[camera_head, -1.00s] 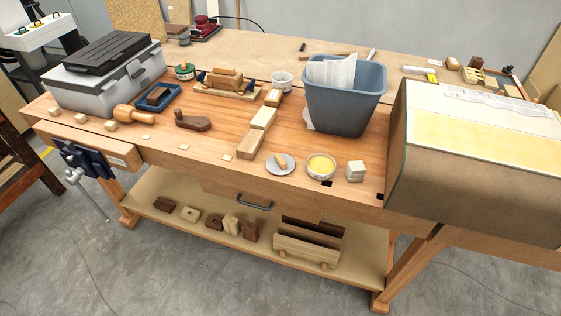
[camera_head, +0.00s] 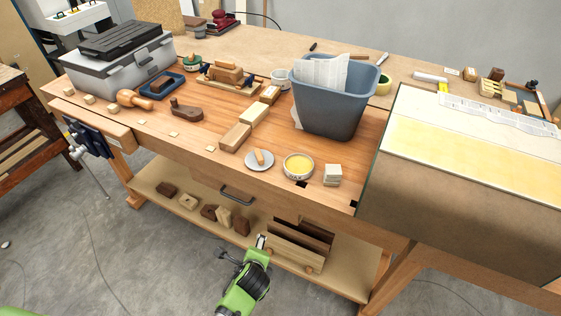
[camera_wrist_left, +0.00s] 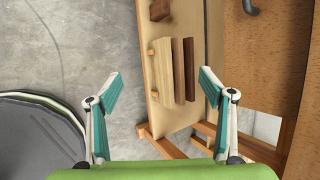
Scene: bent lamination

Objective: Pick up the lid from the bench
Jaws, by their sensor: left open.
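A flat round grey disc (camera_head: 268,164) lies on the bench top (camera_head: 200,142) near its front edge, with a small wooden piece (camera_head: 259,156) on it. It looks like the lid of the open tin of yellow wax (camera_head: 298,167) just to its right, but I cannot be sure. My left gripper (camera_head: 243,248) is below the bench top in the head view, in front of the lower shelf and clear of the disc. In the left wrist view its fingers (camera_wrist_left: 160,86) are spread apart with nothing between them. The disc is out of that view. My right gripper is not seen.
A blue-grey bin (camera_head: 335,100) stands behind the tin. A pale block stack (camera_head: 332,175) is right of the tin, then a large box-like piece (camera_head: 460,190). Wooden blocks (camera_head: 235,137) lie behind the disc. A drawer handle (camera_head: 237,194) sticks out below the bench top.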

